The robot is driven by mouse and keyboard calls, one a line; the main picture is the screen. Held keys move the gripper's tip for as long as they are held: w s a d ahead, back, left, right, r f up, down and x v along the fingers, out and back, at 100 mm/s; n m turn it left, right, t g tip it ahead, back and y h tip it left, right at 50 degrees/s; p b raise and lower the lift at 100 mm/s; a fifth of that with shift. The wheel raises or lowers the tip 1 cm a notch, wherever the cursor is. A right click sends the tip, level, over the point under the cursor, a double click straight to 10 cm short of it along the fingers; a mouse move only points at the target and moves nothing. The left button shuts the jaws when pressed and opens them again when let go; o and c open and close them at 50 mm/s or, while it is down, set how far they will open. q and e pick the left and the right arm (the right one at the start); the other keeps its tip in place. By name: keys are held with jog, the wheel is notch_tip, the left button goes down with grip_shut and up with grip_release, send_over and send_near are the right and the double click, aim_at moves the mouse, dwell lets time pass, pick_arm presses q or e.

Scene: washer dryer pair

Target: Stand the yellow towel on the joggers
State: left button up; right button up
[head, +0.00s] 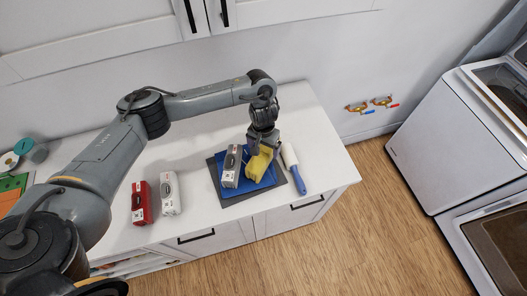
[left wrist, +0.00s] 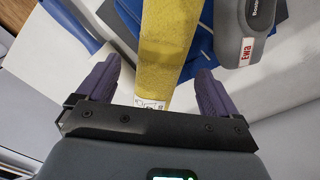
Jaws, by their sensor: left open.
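The yellow towel (head: 259,165), a rolled or folded bundle, is on a stack of folded cloth on the white counter. The stack has a blue folded cloth (head: 266,182) on top of a dark grey one (head: 240,198); I cannot tell which is the joggers. My left gripper (head: 261,148) is open at the towel's far end. In the left wrist view the towel (left wrist: 168,40) lies between the spread purple fingers (left wrist: 155,72), with gaps on both sides and a small white label at its near end. My right gripper is not in view.
A lint roller (head: 293,168) with a blue handle lies close right. The counter between is clear.

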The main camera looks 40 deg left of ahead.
pick_arm(q)
notch_tip(320, 180, up, 5)
jog(key=shift+r+p, duration=0.15)
jog(key=shift+p, duration=0.7)
jog(key=s+d+f+m+t+h, duration=0.1)
jog(key=d+f+m, duration=0.2)
jog(key=d, duration=0.5)
jog(key=s+d+f+m+t+h, duration=0.1)
jog(key=d+f+m+h, duration=0.15)
jog(key=d, duration=0.55)
jog(key=s+d+r+m+t+h, duration=0.1)
jog(key=s+d+r+t, duration=0.15)
jog(key=d, duration=0.45)
jog(key=s+d+r+m+t+h, duration=0.1)
jog(key=s+d+r+m+t, duration=0.15)
jog(key=d, duration=0.55)
jog(key=s+a+n+g+y, duration=0.3)
jog(key=s+a+n+y, duration=0.1)
jog(key=s+a, duration=1.3)
jog(key=a+y, duration=0.1)
jog(key=a, duration=0.3)
jog(key=shift+s+a+r, duration=0.15)
jog(key=shift+r, duration=0.1)
notch_tip(320, 180, up, 8)
jog(key=p, duration=0.8)
